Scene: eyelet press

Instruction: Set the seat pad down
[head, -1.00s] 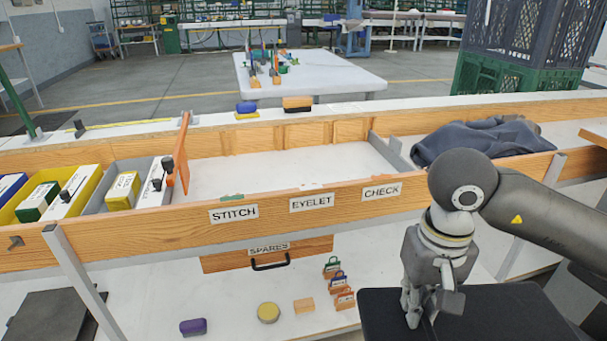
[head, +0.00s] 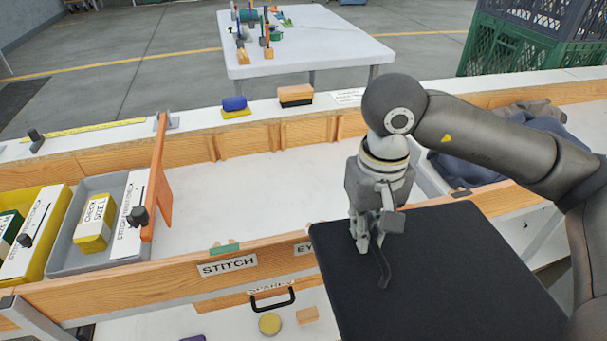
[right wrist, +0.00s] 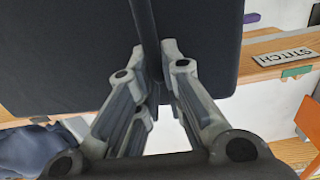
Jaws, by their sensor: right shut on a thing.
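The seat pad (head: 440,275) is a large flat black pad at the lower right of the head view. My right gripper (head: 372,248) is shut on it near its far left part, at a dark strap or ridge. In the right wrist view the fingers (right wrist: 157,85) close on a dark upright strip of the pad (right wrist: 70,60). The pad is held up in front of the bench and covers part of the bench's front board and lower shelf. What is under the pad is hidden. My left gripper is not in view.
A wooden-sided bench (head: 130,285) has a wide white bare bay (head: 240,190) behind the STITCH label (head: 228,265). Grey and yellow bins (head: 65,255) and an orange upright flap (head: 158,185) stand left. Dark cloth (head: 530,135) lies right. Blue and orange-black blocks sit on the back ledge.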

